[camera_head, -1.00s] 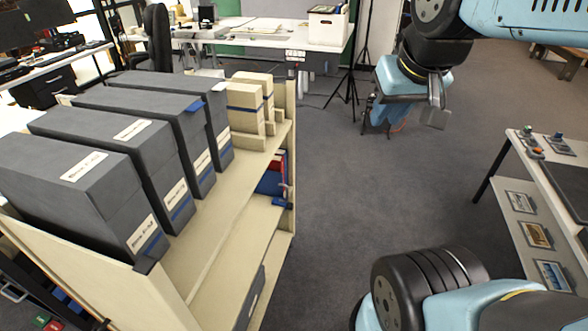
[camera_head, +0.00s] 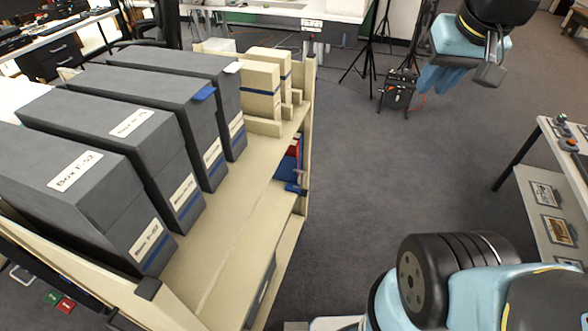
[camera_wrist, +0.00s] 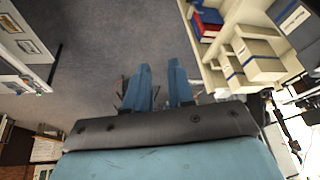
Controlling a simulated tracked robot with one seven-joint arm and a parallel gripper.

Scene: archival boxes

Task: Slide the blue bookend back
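A small blue piece (camera_head: 295,188) juts out on the lower level of the beige shelf, near its far end post. It may be the blue bookend, but it is too small to be sure. Red and blue upright items (camera_head: 287,162) stand just above and behind it, partly hidden by the upper board. In the wrist view a blue item (camera_wrist: 212,17) and a red item (camera_wrist: 207,32) show on the shelf at the top. My gripper (camera_wrist: 159,64) has two blue fingers with a gap between them, and nothing is between them. In the head view it hangs over the open floor, right of the shelf and apart from it.
Several grey archival boxes (camera_head: 125,130) stand on the upper shelf board, with beige boxes (camera_head: 262,88) at its far end. A table (camera_head: 555,150) with small framed pictures is at right. A tripod (camera_head: 370,50) stands at the back. Grey carpet (camera_head: 370,170) between is clear.

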